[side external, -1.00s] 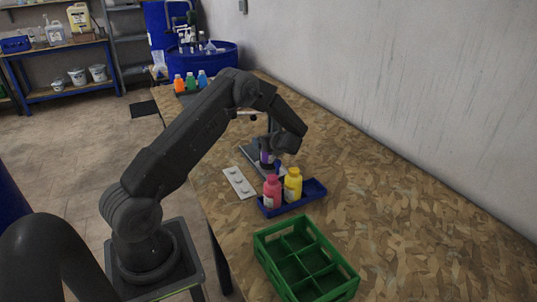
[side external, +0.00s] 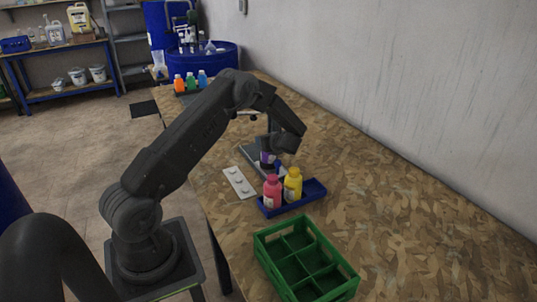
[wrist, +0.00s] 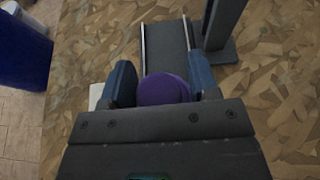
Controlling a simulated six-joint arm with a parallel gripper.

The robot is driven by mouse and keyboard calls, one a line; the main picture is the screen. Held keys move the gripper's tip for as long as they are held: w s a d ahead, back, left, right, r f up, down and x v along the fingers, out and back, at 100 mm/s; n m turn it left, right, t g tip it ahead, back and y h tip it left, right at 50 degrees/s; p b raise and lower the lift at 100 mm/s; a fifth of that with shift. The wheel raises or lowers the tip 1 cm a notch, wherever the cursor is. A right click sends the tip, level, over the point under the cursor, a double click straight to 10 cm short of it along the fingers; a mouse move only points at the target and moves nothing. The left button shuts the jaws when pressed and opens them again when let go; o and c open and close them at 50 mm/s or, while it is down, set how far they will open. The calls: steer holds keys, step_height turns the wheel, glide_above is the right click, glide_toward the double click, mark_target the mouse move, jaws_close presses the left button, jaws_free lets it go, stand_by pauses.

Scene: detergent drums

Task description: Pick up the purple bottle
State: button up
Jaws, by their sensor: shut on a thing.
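The purple bottle (wrist: 164,90) shows in the wrist view as a round purple top between the two blue fingers of my gripper (wrist: 163,84). My gripper is shut on it. In the side external view a small part of the purple bottle (side external: 267,158) shows below my gripper (side external: 269,155), at the near end of a grey rail or chute. The rest of the bottle is hidden by the gripper, and I cannot tell whether its base is off the surface.
A blue tray (side external: 312,190) holds a pink bottle (side external: 272,191) and a yellow bottle (side external: 293,185) close by. A green divided crate (side external: 343,284) stands nearer the camera. A white plate with round caps (side external: 239,183) lies left. The table's right side is clear.

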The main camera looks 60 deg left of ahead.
jaws_close()
steer(key=shift+r, duration=0.15)
